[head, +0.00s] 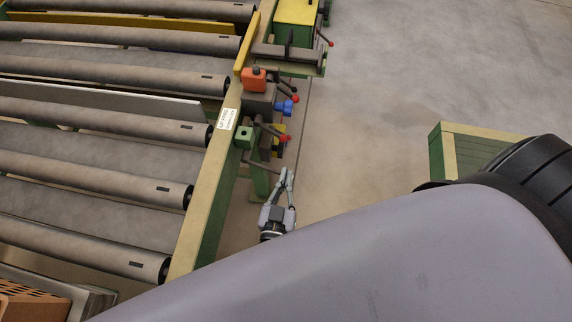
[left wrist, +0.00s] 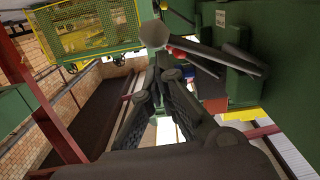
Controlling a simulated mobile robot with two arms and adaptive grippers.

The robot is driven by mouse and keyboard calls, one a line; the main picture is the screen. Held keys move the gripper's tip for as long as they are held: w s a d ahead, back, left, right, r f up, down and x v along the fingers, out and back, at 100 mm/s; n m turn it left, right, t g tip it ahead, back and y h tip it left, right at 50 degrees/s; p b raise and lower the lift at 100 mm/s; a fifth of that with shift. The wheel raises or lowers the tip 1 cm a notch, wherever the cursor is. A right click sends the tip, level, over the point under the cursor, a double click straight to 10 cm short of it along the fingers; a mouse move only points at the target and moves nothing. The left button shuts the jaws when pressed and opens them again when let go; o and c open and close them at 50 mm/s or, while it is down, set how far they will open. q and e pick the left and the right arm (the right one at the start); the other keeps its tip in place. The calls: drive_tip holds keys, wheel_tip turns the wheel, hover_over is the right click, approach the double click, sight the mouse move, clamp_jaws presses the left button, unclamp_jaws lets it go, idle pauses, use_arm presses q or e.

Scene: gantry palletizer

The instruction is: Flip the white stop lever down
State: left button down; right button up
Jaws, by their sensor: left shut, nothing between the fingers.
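My left gripper (head: 287,173) is shut and empty, beside the conveyor's lever bank. My right gripper is not in view.
Levers with red knobs (head: 295,98) (head: 285,138), a blue part (head: 284,107) and an orange box (head: 253,80) sit just above along the conveyor frame (head: 205,200). Rollers (head: 110,168) fill the left. Open floor (head: 400,70) lies right. My own arm covers the lower right.

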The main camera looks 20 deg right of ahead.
use_arm(q)
drive_tip(key=shift+w+a+f+m+b, duration=0.15)
drive_tip(key=shift+f+m+b, duration=0.15)
drive_tip(key=shift+f, duration=0.3)
drive_tip(key=shift+a+f+m+b, duration=0.15)
drive_tip(key=shift+f+m+b, duration=0.1)
drive_tip(key=shift+f, duration=0.35)
drive_tip(key=v, duration=1.2)
drive_tip(key=shift+f, duration=0.1)
